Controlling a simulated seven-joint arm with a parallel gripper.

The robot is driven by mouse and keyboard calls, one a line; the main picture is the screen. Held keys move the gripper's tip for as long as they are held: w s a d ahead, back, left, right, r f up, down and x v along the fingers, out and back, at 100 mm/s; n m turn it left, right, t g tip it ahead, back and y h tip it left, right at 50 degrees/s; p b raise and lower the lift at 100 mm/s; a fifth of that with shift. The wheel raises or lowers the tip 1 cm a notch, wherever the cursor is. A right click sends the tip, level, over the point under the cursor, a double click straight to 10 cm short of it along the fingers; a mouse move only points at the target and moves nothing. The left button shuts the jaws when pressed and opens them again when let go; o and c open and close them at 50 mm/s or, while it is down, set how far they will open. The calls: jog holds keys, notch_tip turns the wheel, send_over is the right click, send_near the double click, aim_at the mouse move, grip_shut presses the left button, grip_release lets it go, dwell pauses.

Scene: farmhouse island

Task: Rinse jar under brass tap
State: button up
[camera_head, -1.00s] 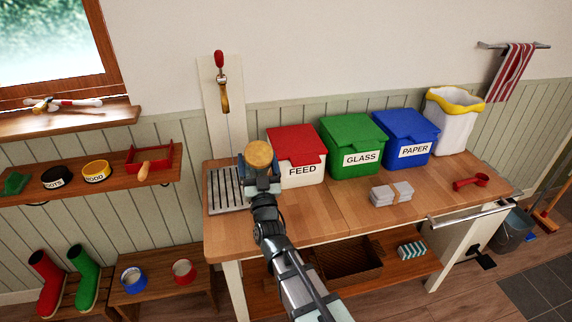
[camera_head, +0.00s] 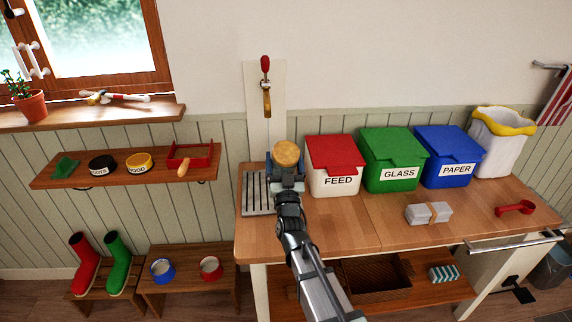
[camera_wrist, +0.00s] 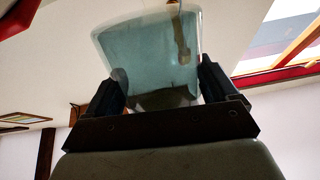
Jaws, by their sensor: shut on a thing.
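The glass jar (camera_wrist: 150,55) is pale blue and see-through in the wrist view, between the two dark fingers of my gripper (camera_wrist: 165,92). In the head view only its round tan top (camera_head: 286,153) shows clearly; my gripper (camera_head: 287,174) hides most of the rest. The brass tap (camera_head: 267,102), with a red handle (camera_head: 265,64), is on a pale wall board, above and slightly left of the jar in the picture. The tap also shows through or behind the glass in the wrist view (camera_wrist: 181,38). I see no running water.
A slotted metal drain (camera_head: 257,192) lies at the counter's left end. The red FEED bin (camera_head: 334,160) stands close to the right of my gripper, then the green GLASS bin (camera_head: 392,160) and blue PAPER bin (camera_head: 444,157).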

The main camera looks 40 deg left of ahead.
jog(key=w+a+f, duration=0.2)
jog(key=w+a, duration=0.3)
jog(key=a, duration=0.2)
jog(key=shift+w+a, duration=0.25)
jog(key=shift+w, duration=0.15)
dwell(0.3)
jog(key=shift+r, duration=0.1)
